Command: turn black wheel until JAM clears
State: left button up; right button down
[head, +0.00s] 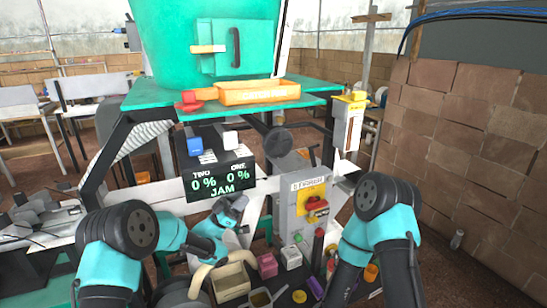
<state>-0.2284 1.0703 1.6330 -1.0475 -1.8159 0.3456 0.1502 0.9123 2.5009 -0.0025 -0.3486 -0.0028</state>
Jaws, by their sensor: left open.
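A dark round wheel-like disc (277,141) shows under the green machine table, on the end of a dark shaft. I take it to be the black wheel. A black display (220,181) to its lower left reads "TWO 0 %", "ONE 0 %" and "JAM" in green. My left gripper (237,202) is open, small and partly hard to make out, just below the display. It is below and left of the disc and apart from it. My right arm stands at the right, and its gripper does not show.
A grey control box (308,204) with a red and yellow switch stands below the disc. An orange tray (259,93) sits on the green table (150,98). Several small containers and coloured pieces crowd the bottom centre. A brick wall (475,140) closes the right side.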

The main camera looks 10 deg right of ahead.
aim_at(274, 157)
pick_arm(q)
jog(key=x, duration=1.7)
jog(key=shift+d, duration=0.15)
jog(key=shift+c, duration=0.5)
